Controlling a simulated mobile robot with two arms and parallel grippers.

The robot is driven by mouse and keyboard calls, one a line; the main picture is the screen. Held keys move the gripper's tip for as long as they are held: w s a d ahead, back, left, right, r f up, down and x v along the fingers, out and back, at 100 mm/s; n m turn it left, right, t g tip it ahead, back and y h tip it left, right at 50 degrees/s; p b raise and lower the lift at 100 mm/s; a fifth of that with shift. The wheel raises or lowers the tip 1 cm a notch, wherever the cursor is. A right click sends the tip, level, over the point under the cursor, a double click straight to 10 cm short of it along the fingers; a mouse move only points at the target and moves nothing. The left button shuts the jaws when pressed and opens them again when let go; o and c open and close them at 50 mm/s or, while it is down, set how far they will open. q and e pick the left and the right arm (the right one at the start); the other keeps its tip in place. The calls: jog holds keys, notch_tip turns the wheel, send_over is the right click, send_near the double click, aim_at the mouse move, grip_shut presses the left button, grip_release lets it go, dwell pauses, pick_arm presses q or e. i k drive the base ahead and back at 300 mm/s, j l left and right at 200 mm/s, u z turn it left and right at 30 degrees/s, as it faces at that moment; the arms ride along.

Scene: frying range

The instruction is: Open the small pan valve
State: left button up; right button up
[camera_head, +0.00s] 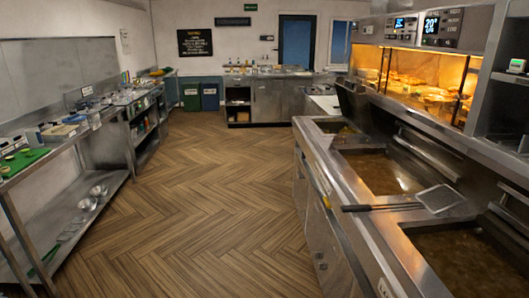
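The frying range (352,196) runs along the right side, with steel-edged pans of dark brown oil set in its top. The smallest-looking pan (337,127) is at the far end. A middle pan (385,172) and a near pan (465,262) lie closer. Steel cabinet doors (318,215) form the range's front and look shut. Small dark round fittings (321,261) show low on the front; I cannot tell what they are. I cannot make out a pan valve. Neither of my grippers is in view.
A skimmer (440,198) with a dark handle lies across the range between two pans. A lit food warmer (415,80) stands behind the pans. Steel shelving (75,205) lines the left wall. The wooden floor (200,200) between is clear. Bins (209,97) stand at the back.

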aim_at(325, 199)
jog(key=i+z, duration=0.2)
jog(key=i, duration=0.25)
jog(key=i+j+z, duration=0.2)
jog(key=i, duration=0.25)
jog(key=i+j+z, duration=0.2)
jog(key=i, duration=0.25)
jog(key=i+j+z, duration=0.2)
jog(key=i, duration=0.2)
